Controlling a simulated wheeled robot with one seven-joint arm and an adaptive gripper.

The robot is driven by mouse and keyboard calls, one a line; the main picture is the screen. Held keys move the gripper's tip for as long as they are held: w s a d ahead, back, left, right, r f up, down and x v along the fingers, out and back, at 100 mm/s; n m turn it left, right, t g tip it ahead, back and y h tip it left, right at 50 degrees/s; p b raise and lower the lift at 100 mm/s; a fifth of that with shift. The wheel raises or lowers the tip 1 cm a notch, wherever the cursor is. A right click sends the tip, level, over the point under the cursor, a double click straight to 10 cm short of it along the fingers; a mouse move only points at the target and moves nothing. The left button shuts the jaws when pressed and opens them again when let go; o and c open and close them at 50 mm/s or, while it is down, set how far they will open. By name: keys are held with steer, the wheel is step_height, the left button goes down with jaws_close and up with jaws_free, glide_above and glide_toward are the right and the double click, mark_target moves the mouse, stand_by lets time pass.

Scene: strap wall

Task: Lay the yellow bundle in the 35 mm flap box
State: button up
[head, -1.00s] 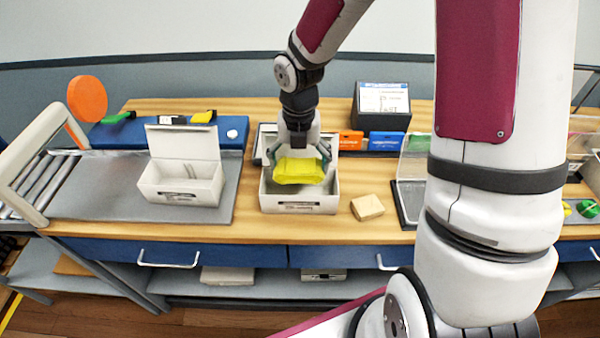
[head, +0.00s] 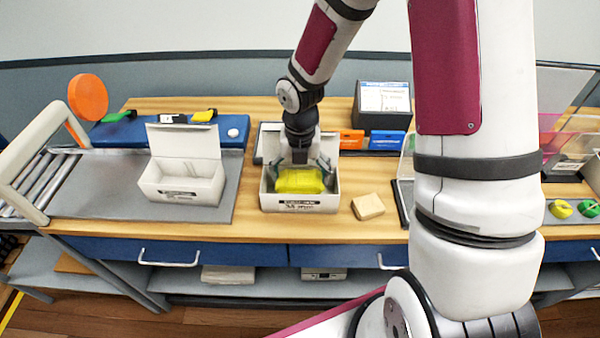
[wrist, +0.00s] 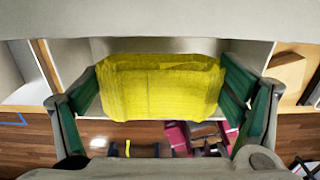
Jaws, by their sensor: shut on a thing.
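The yellow bundle (head: 300,181) is between the fingers of my gripper (head: 301,170), which is shut on it. In the wrist view the bundle (wrist: 160,85) spans the gap between the green finger pads. The bundle is at the mouth of the middle white flap box (head: 300,204), within its walls as seen from the head; I cannot tell whether it touches the floor. That box's front label seems to read 35 mm. Its lid is open to the back, partly hidden by my gripper. Another open white flap box (head: 180,190) stands to the left; its label is too small to read.
A tan block (head: 368,206) lies just right of the middle box. Orange (head: 351,139) and blue (head: 386,140) boxes and a dark label stand (head: 382,105) are behind it. A grey mat lies under the left box. My arm hides part of the right side.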

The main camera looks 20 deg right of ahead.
steer(key=o, duration=1)
steer(key=shift+c, duration=0.2)
step_height(320, 180, up, 12)
step_height(320, 180, up, 9)
steer(key=m+t+h, duration=0.1)
steer(key=m, duration=0.7)
glide_above(300, 172)
steer(key=s, duration=0.5)
steer(key=s+r+m+t, duration=0.1)
steer(key=s+r+m, duration=0.2)
steer(key=s+m, duration=0.2)
steer(key=s+r+m+t, duration=0.2)
steer(key=s+r+m, duration=0.1)
steer(key=m, duration=0.7)
steer(key=s+r+m+t+y, duration=0.1)
steer(key=s+r+m, duration=0.2)
steer(key=s+m, duration=0.3)
steer(key=shift+s+r+m+t+p, duration=0.3)
steer(key=shift+r+m+p, duration=0.1)
steer(key=shift+m, duration=0.8)
